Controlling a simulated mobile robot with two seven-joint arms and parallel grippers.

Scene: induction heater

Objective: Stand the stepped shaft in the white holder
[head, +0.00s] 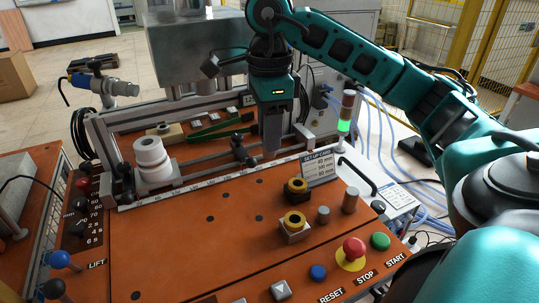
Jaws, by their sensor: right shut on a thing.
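My right gripper (272,145) points straight down over the rear middle of the orange bench, near the metal rail. It is shut, and a grey upright piece shows below its dark body. I take the held thing to be the stepped shaft, but its outline is hard to tell from the fingers. The white holder (155,174), a round stepped white body, stands upright at the left of the bench, apart from the gripper and left of it. My left gripper is not in view.
Dark clamps (243,152) sit on the rail between gripper and holder. The bench's middle is clear.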

